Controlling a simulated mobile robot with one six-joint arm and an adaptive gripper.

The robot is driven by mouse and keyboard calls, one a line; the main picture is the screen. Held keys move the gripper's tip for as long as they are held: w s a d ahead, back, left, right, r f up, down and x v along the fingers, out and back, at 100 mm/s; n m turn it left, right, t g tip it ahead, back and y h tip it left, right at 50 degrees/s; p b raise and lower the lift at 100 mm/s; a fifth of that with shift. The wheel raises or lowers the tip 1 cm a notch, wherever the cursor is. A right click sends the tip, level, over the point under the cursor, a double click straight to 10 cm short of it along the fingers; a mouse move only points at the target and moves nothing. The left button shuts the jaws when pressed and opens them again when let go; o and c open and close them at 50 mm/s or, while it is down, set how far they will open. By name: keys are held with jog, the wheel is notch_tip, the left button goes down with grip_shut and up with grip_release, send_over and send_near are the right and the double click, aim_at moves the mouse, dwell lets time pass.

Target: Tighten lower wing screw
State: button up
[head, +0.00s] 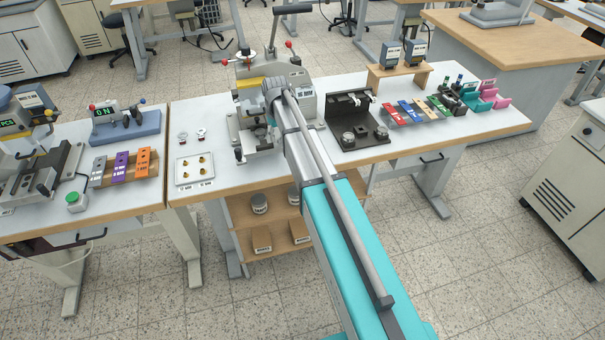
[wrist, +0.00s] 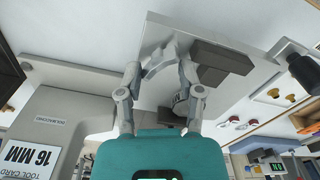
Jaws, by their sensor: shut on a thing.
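The foil stamping machine (head: 298,76) stands on the middle table in the head view, with a long lever and red knobs. My arm reaches to its front and hides much of that side and my gripper. In the wrist view my gripper (wrist: 160,74) has its two fingers closed in on a small light-grey metal part, which I take to be the lower wing screw (wrist: 160,60). The part sits against a pale metal plate (wrist: 152,28) of the machine. The fingers cover much of it, so its wing angle and how tight it is cannot be told.
A dark block (wrist: 222,60) juts out close beside the fingers. A black fixture (head: 357,130) stands right of the machine, with coloured foil holders (head: 412,110) beyond. A white tray with brass pieces (head: 194,169) lies to the left.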

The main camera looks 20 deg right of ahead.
aim_at(281, 140)
jog(key=shift+s+d+f+n, duration=0.1)
jog(key=shift+s+d+n, duration=0.1)
jog(key=shift+s, duration=0.2)
jog(key=shift+s+d+n, duration=0.1)
jog(key=shift+s+n, duration=0.1)
jog(key=shift+s, duration=0.2)
jog(key=shift+r+p, duration=0.3)
jog(key=shift+p, duration=0.05)
jog(key=shift+s+d+r+p, duration=0.1)
jog(key=shift+s+r+p, duration=0.05)
jog(key=shift+r+p, duration=0.35)
jog(key=shift+s+d+r+p, duration=0.1)
jog(key=shift+r+p, duration=0.2)
jog(key=shift+r, duration=0.3)
jog(key=shift+w+a+r+p, duration=0.2)
jog(key=shift+w+r+p, duration=0.2)
jog(key=shift+r+p, duration=0.25)
notch_tip(281, 140, up, 10)
jog(key=r+p, duration=0.1)
jog(key=p, duration=1)
jog(key=s+f+m+b, duration=0.2)
jog(key=s+f+b, duration=0.1)
jog(key=s, duration=1)
jog(key=s+f+m+b, duration=0.2)
jog(key=s+f+b, duration=0.1)
jog(key=s, duration=0.9)
jog(key=shift+s+d+f+m, duration=0.2)
jog(key=shift+s+f+m, duration=0.15)
jog(key=shift+s+m, duration=0.05)
